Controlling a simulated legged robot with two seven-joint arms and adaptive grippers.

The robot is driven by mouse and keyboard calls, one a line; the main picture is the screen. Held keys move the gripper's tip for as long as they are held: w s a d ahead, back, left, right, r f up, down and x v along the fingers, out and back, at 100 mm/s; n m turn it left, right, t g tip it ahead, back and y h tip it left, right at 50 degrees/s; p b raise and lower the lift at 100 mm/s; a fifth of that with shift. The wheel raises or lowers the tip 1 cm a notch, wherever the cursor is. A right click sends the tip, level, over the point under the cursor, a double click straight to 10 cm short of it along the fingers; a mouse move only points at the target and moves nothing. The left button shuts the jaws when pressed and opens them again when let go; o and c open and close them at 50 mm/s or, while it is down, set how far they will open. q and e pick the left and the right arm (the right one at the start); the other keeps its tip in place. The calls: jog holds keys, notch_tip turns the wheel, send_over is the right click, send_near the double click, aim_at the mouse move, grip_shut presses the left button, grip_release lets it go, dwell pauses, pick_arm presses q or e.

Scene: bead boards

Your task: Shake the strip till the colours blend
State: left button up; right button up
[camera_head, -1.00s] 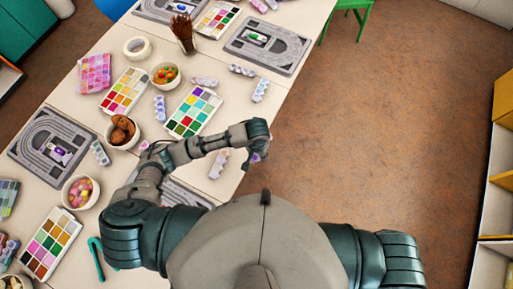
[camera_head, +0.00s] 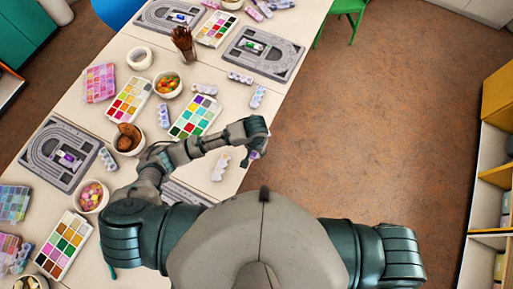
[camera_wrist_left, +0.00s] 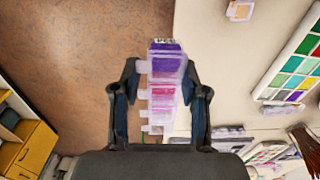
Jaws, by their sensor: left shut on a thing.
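My left gripper (camera_head: 253,152) is off the table's front edge at the end of my bent left arm. It also shows in the left wrist view (camera_wrist_left: 162,92), its two dark fingers shut on a clear bead strip (camera_wrist_left: 164,68). The strip has purple compartments at the far end and pink ones nearer the palm, with small tabs along one side. In the head view only a small purple bit of the strip shows beside the gripper. My right gripper is not in view.
One strip (camera_head: 220,167) lies near the gripper. The brown floor (camera_head: 380,120) to the right is clear up to the shelves (camera_head: 495,175).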

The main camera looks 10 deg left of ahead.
pick_arm(q)
notch_tip(320, 180, up, 3)
jog(key=shift+f, duration=0.2)
grip_shut()
jog(key=shift+s+a+f, duration=0.15)
jog(key=shift+f, duration=0.35)
jog(key=shift+s+a+f, duration=0.1)
jog(key=shift+a+f, duration=0.05)
jog(key=shift+f, duration=0.3)
jog(key=shift+w+d+f, duration=0.15)
jog(key=shift+w+f, duration=0.1)
notch_tip(320, 180, up, 3)
jog(key=shift+s+r, duration=0.1)
notch_tip(320, 180, down, 5)
jog(key=shift+s+f, duration=0.15)
jog(key=shift+f, duration=0.05)
jog(key=r, duration=0.5)
jog(key=shift+w+d+r, duration=0.15)
jog(key=shift+w+r, duration=0.1)
jog(key=shift+r, duration=0.05)
notch_tip(320, 180, down, 5)
jog(key=shift+s+f, duration=0.1)
jog(key=shift+s, duration=0.05)
